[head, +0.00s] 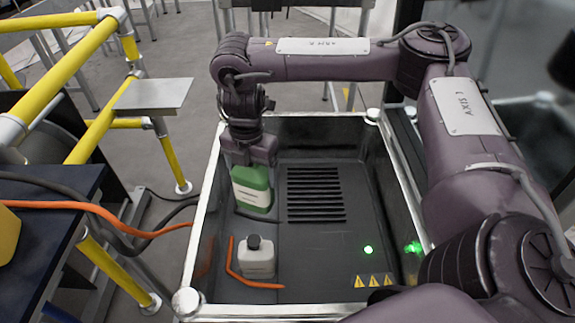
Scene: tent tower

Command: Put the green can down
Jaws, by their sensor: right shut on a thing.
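The green can (252,190), with a white label on its front, is inside a dark tray (318,258) with a metal rim. My right gripper (249,158) is shut on the top of the green can from above. The can looks upright. I cannot tell whether its bottom touches the tray floor. The gripper hides the can's top. My left gripper is not in view.
A white bottle with a dark cap (257,258) stands in the tray, nearer than the can. An orange strip (240,270) lies around its left and front. Slots (315,193) mark the floor right of the can. Yellow rails (62,75) stand left.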

